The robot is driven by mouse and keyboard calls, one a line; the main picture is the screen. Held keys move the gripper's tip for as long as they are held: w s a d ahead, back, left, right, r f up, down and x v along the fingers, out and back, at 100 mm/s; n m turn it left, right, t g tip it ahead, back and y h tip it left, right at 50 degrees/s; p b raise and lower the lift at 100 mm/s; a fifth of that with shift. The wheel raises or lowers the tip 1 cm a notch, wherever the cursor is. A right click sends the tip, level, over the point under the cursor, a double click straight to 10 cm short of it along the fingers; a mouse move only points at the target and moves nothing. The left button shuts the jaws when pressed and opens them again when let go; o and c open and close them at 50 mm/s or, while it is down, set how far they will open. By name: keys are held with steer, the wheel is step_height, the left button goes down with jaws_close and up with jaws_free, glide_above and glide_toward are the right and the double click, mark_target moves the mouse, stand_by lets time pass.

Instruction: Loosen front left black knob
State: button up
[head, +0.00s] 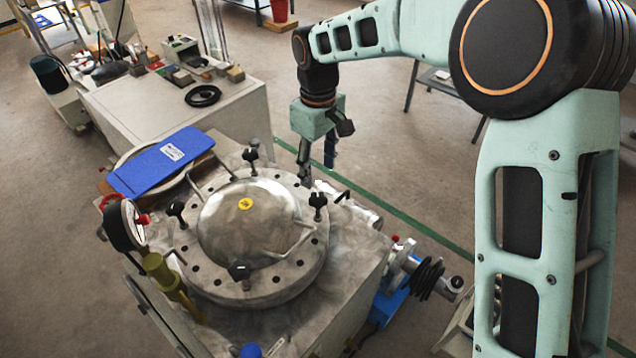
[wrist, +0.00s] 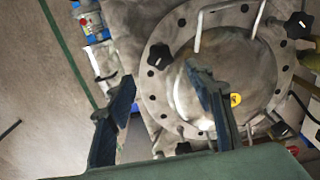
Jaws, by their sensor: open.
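A round steel vessel with a domed lid (head: 246,218) stands on a metal bench unit. Several black knobs sit around its rim: a front knob (head: 239,271), a left knob (head: 176,210), a back knob (head: 250,155) and a right knob (head: 318,202). In the wrist view, one knob (wrist: 298,25) is at the upper right and another (wrist: 280,130) at the lower right. My gripper (head: 317,163) is open and empty, pointing down above the back right of the rim, apart from the knobs. Its fingers (wrist: 160,82) cover part of the lid.
Bent metal handles stand on the lid. A pressure gauge (head: 126,225) and a brass-coloured fitting (head: 165,280) stand at the left. A blue board (head: 161,162) lies behind. A valve with a black handwheel (head: 427,277) juts out at the right.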

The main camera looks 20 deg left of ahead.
steer(key=shift+r, duration=1.5)
